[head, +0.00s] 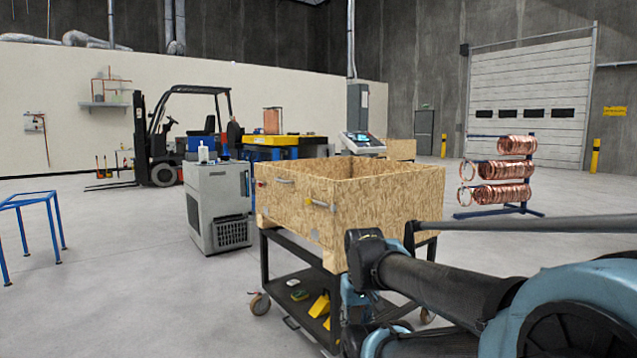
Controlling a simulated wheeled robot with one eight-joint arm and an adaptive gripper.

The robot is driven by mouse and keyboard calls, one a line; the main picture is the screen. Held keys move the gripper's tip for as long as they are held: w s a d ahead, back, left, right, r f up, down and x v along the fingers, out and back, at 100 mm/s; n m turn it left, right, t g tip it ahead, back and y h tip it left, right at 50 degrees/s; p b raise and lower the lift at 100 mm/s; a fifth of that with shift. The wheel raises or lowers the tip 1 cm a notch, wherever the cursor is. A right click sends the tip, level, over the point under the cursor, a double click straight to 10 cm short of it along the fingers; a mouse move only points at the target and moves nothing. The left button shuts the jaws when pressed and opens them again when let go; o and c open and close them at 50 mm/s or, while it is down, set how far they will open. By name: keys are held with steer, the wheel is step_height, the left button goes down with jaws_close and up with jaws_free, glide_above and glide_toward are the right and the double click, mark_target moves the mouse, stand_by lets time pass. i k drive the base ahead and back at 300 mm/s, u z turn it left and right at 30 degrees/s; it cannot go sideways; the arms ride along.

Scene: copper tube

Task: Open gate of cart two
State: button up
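A wheeled cart with a dark metal frame (266,262) carries an open-topped chipboard box (287,213) in front of me. The box walls look upright and closed. A metal latch or handle (285,181) sits near the top of its left face, and another (319,204) sits near the front corner. A second chipboard box (401,149) stands farther back, partly hidden. I cannot tell which is cart two. My arm reaches in from the lower right and covers the near cart's right side. My gripper's fingers cannot be made out.
A grey cabinet (218,205) stands close to the cart's left. A blue frame (50,205) is at far left, a forklift (165,140) behind. A rack of copper coils (503,180) stands at right. The lower shelf holds yellow items (320,306). Floor is clear at left.

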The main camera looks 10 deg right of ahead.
mark_target(284, 195)
steer(key=z, duration=0.1)
steer(key=i, duration=0.9)
steer(key=u, duration=0.6)
steer(key=i, duration=0.5)
steer(key=u, duration=0.4)
